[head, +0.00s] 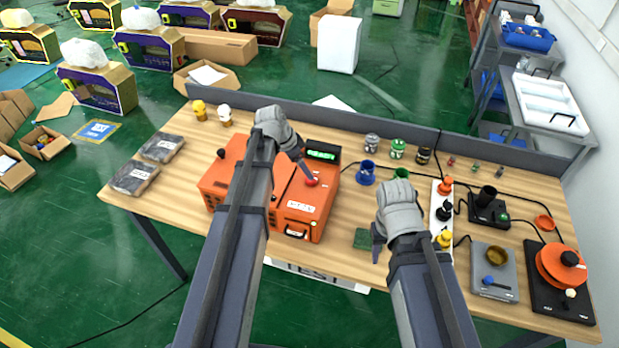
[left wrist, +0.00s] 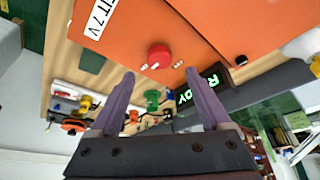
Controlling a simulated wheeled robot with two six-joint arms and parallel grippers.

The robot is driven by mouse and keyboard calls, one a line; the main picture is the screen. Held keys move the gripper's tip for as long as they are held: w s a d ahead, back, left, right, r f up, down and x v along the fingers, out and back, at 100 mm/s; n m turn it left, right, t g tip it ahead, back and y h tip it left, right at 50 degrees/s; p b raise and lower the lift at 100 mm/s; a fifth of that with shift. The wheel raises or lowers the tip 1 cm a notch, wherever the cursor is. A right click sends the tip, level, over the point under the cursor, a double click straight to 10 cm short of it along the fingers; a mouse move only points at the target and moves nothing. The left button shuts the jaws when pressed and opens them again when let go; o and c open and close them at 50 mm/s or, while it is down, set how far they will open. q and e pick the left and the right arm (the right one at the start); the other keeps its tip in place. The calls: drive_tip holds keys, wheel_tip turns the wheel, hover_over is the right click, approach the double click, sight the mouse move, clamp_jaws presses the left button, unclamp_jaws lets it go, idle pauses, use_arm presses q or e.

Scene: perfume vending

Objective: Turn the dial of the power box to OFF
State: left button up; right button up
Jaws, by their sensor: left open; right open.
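The power box (head: 300,208) is an orange case on the wooden table. Its red dial (head: 312,180) is on its upper face, and the dial (left wrist: 159,56) also shows in the left wrist view. My left gripper (head: 303,153) is over the box, near the dial and partly hidden by its own wrist in the head view. In the left wrist view its two open fingers (left wrist: 160,73) point toward the dial, apart from it, with nothing between them. My right gripper (head: 376,242) is open and empty at the table's front, right of the box.
A black display with green lettering (head: 322,152) stands behind the dial. Blue (head: 365,172) and green cups, jars, and a white strip with coloured knobs stand to the right. Grey packages (head: 133,177) lie at the left. A low grey panel (head: 340,118) edges the table's back.

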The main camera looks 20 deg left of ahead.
use_arm(q)
drive_tip(key=b+x, duration=0.5)
drive_tip(key=x, duration=0.1)
clamp_jaws()
idle(0.7)
